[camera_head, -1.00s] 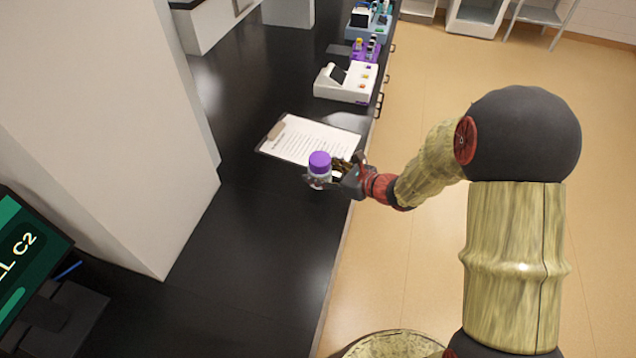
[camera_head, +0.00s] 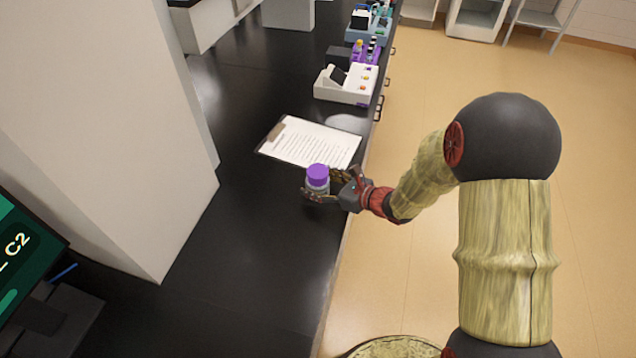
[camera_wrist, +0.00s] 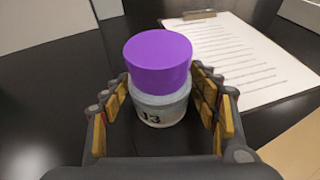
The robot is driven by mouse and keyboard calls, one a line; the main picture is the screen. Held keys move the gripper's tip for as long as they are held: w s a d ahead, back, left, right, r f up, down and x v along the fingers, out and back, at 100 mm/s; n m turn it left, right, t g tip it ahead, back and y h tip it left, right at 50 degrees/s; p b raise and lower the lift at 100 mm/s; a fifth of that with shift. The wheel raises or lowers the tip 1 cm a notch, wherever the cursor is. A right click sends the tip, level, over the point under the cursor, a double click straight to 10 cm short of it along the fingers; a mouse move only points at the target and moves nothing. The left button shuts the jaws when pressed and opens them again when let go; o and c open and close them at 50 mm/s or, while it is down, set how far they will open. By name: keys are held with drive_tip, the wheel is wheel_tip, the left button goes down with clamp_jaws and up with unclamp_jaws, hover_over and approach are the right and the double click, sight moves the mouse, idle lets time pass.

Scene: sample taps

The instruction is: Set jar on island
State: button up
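The jar (camera_head: 317,179) has a purple lid and a pale, clear-looking body. My gripper (camera_head: 328,186) has its fingers on both sides of it, over the black island top (camera_head: 250,240) near its right edge. In the wrist view the jar (camera_wrist: 160,80) stands upright between the yellow-padded fingers of my gripper (camera_wrist: 162,95), with "J3" on its label. The fingertips close in on its sides. I cannot tell whether its base touches the top.
A clipboard with a printed sheet (camera_head: 312,142) lies just behind the jar. A white instrument (camera_head: 345,85) and racks with purple and blue parts (camera_head: 366,48) stand farther back. A white column (camera_head: 110,130) rises at left. The black top in front is clear.

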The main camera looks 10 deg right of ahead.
drive_tip(key=shift+o, duration=0.4)
drive_tip(key=shift+r, duration=0.1)
drive_tip(key=shift+s+d+r, duration=0.15)
drive_tip(key=shift+d+r, duration=0.05)
drive_tip(key=p+v, duration=0.3)
drive_tip(key=v, duration=0.8)
drive_tip(key=shift+s+d+r, duration=0.1)
drive_tip(key=s+a+r+n+g+h, duration=0.1)
drive_tip(key=s+a+r+n+g, duration=0.3)
drive_tip(key=s+n, duration=0.35)
drive_tip(key=s+a+r+n+g, duration=0.3)
drive_tip(key=s+r+n, duration=0.3)
drive_tip(key=s+n, duration=0.15)
drive_tip(key=s+d+r+n+t+h, duration=0.3)
drive_tip(key=s+d+r+n+h, duration=0.4)
drive_tip(key=d+n, duration=0.4)
wheel_tip(320, 180, up, 2)
drive_tip(key=shift+s+r+n+h, duration=0.25)
drive_tip(key=shift+n+h, duration=0.25)
drive_tip(key=shift+h, duration=0.3)
drive_tip(key=shift+d, duration=0.2)
drive_tip(key=shift+c, duration=1.2)
